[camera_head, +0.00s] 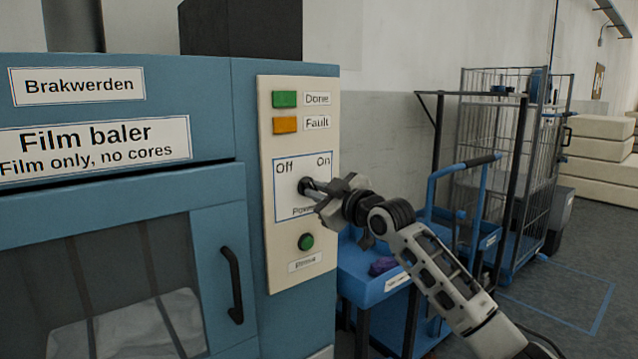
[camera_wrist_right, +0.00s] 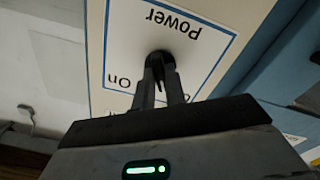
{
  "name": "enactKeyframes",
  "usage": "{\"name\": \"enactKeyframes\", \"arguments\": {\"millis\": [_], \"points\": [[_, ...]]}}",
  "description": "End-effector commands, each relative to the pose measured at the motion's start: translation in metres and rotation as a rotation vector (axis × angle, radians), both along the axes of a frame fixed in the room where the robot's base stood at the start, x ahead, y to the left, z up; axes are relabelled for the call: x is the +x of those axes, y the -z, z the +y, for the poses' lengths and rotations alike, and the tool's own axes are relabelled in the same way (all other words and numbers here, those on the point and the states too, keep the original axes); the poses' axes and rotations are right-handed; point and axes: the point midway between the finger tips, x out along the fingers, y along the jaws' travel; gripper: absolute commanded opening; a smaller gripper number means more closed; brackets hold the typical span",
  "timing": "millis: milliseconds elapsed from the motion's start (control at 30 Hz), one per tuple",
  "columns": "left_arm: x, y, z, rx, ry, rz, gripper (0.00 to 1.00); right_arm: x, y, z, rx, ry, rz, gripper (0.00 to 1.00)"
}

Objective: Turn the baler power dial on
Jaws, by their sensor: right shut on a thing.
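The baler power dial (camera_head: 304,184) is a small black knob on the cream control panel (camera_head: 282,240), inside a blue-outlined square marked Off on the left, On on the right and Power below. My right gripper (camera_head: 314,190) reaches in from the lower right and is shut on the dial. In the right wrist view the two fingers (camera_wrist_right: 161,76) close around the dark dial (camera_wrist_right: 160,56), with the Power label upside down. The fingers cover much of the dial, so I cannot tell which way it points. My left gripper is not in view.
The blue film baler (camera_head: 120,190) fills the left, with a black door handle (camera_head: 232,285). A green button (camera_head: 306,242) sits below the dial; green (camera_head: 285,99) and orange (camera_head: 285,125) lamps sit above. A blue cart (camera_head: 375,285) and wire cage trolley (camera_head: 500,150) stand right.

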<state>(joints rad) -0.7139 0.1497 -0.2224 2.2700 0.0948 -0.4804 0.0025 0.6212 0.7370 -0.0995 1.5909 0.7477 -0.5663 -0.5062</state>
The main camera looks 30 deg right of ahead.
Motion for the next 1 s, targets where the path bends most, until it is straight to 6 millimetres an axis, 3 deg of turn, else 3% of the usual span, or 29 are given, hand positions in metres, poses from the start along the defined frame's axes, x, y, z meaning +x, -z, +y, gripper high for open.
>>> {"name": "enactKeyframes", "arguments": {"millis": [433, 1000], "points": [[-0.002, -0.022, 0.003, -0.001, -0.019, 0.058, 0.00, 0.000, -0.002, 0.001, 0.425, 0.000, 0.040, 0.00], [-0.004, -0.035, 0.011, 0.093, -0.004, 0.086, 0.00, 0.000, -0.001, 0.002, 0.961, 0.002, 0.081, 0.00]]}}
